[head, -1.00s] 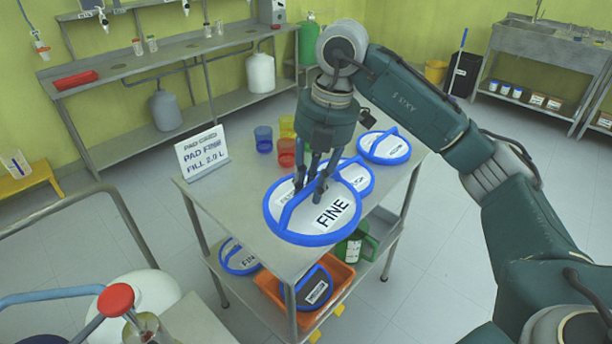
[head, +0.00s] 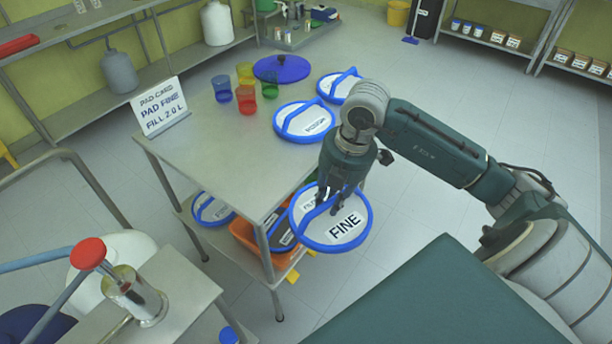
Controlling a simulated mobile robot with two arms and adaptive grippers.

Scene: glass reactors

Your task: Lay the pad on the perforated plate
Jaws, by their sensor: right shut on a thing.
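The pad marked FINE (head: 345,228) is a white disc with a blue rim and a blue handle bar across it. My right gripper (head: 328,203) is shut on its handle and holds it in the air beside the near right edge of the steel table (head: 205,160). A card (head: 160,106) on the table reads PAD FINE, FILL 2.0 L. Two similar blue-rimmed pads, one in the middle (head: 300,122) and one farther back (head: 340,87), lie on the table. I cannot make out a perforated plate. My left gripper is out of view.
Several coloured cups (head: 245,98) and a blue lid (head: 281,69) stand on the table. More pads and an orange bin (head: 246,234) are on its lower shelf. A small bench with a red-knobbed fitting (head: 88,253) is at the lower left. Floor at the right is clear.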

